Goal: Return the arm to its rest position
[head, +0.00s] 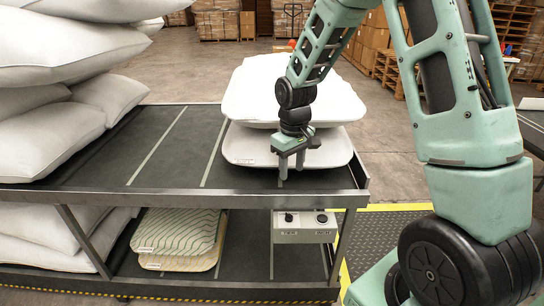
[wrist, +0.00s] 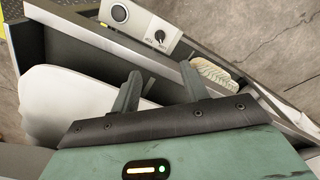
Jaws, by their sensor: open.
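My gripper (head: 291,167) hangs over the right end of the dark shelf top (head: 140,165), just in front of two stacked white pillows. The upper pillow (head: 245,90) and the lower pillow (head: 245,150) lie flat on the shelf, partly hidden behind my gripper and arm. In the wrist view the two fingers of my gripper (wrist: 157,92) are apart with nothing between them. A white pillow (wrist: 65,105) shows to their left there. My arm reaches in from the right, bent over the shelf end.
White pillows (head: 60,50) are piled high at the left. Patterned pillows (head: 180,235) and a control box (head: 303,227) sit on the lower level. A metal rim (head: 180,198) edges the shelf top.

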